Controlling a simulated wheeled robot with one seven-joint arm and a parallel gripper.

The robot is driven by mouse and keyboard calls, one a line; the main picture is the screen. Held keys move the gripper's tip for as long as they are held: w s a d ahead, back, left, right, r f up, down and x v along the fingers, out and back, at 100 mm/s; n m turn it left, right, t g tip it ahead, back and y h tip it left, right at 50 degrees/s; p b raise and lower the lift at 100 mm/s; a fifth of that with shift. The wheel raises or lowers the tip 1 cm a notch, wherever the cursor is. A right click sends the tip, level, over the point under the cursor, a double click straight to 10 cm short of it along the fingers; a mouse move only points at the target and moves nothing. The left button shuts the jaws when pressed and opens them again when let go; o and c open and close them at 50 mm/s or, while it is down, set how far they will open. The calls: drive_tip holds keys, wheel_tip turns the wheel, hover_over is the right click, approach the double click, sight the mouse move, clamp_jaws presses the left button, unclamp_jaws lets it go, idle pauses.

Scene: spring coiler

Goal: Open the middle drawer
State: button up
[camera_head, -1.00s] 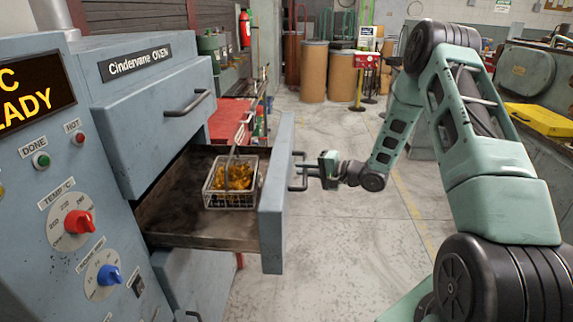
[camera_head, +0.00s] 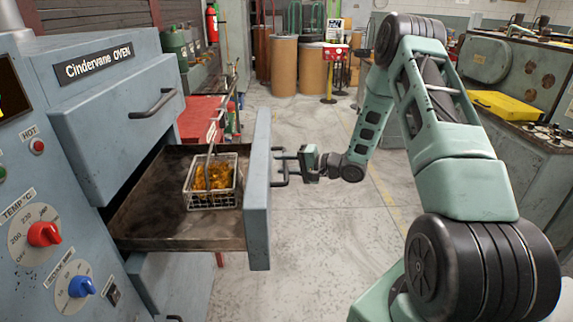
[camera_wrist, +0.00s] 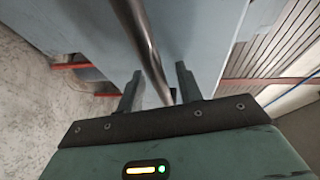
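The middle drawer (camera_head: 258,190) of the grey-blue oven stands pulled well out, with its dark interior showing. A wire basket (camera_head: 212,190) holding golden-brown pieces sits in it. The drawer's handle (camera_head: 281,168) is on its front face. My gripper (camera_head: 296,162) is at this handle. In the wrist view the handle bar (camera_wrist: 143,35) runs between the two fingers of my gripper (camera_wrist: 160,85), which stand either side of it. The fingers' contact with the bar is not clearly visible, but the drawer moves along with the gripper.
The upper drawer (camera_head: 125,110) is shut above it, and a lower drawer front (camera_head: 165,285) shows below. The control panel with red (camera_head: 45,234) and blue knobs (camera_head: 82,287) is at left. Open concrete floor (camera_head: 300,250) lies right of the drawer. Barrels (camera_head: 312,68) stand far back.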

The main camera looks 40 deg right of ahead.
drive_tip(key=shift+s, duration=0.1)
drive_tip(key=b+v, duration=0.2)
drive_tip(key=v, duration=1.5)
drive_tip(key=shift+b, duration=0.4)
drive_tip(key=shift+d+r, duration=0.1)
